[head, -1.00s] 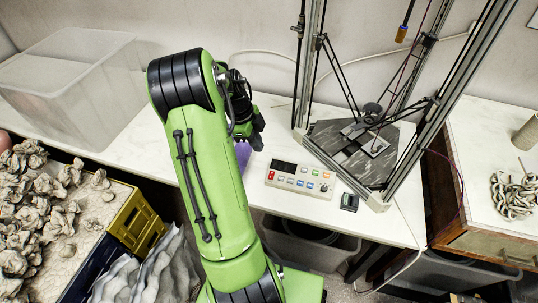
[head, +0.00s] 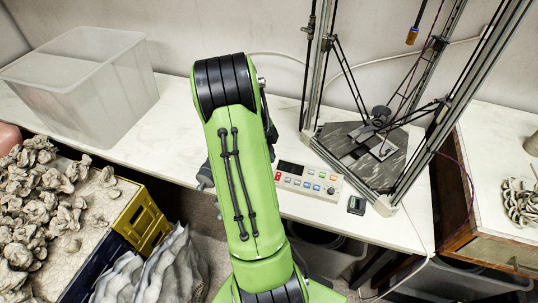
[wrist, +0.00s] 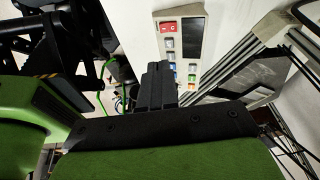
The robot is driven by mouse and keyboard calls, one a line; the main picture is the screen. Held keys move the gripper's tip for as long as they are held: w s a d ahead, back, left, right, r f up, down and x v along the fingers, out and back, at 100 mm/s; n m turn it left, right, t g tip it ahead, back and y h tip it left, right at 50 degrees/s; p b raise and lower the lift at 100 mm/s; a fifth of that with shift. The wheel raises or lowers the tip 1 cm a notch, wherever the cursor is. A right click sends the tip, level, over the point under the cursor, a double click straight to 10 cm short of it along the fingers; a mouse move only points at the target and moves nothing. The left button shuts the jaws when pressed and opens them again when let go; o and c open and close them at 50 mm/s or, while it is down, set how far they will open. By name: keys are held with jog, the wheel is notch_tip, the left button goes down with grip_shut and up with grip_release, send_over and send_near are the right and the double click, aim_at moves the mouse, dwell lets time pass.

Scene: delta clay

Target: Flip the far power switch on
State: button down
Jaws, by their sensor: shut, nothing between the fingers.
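A pale control box (head: 308,182) lies on the white bench beside the frame machine, with a dark display and several coloured buttons. A red switch (head: 278,177) sits at its left end; the wrist view also shows the red switch (wrist: 168,26) near the box's upper end. I cannot tell whether it is on or off, or which switch counts as the far one. My gripper (wrist: 157,72) is shut and empty; in the wrist view its fingers overlap the box's lower left edge, below the red switch, with no contact visible.
A tall frame machine (head: 375,150) stands right of the box, its posts close by. A small black device (head: 356,205) lies near the bench's front edge. A clear bin (head: 80,85) stands at the back left. A yellow crate (head: 146,222) is at lower left.

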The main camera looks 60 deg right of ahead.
jog(key=b, duration=0.2)
send_near(277, 179)
jog(key=x, duration=0.5)
jog(key=shift+s, duration=0.4)
jog(key=shift+d+f, duration=0.15)
jog(key=shift+f, duration=0.35)
jog(key=shift+f, duration=0.1)
jog(key=f+b, duration=0.1)
jog(key=b, duration=0.1)
jog(key=shift+f+b, duration=0.2)
jog(key=shift+b, duration=0.1)
jog(key=shift+a+r+p, duration=0.25)
jog(key=shift+r+p, duration=0.1)
jog(key=shift+p, duration=0.05)
jog(key=shift+d, duration=0.2)
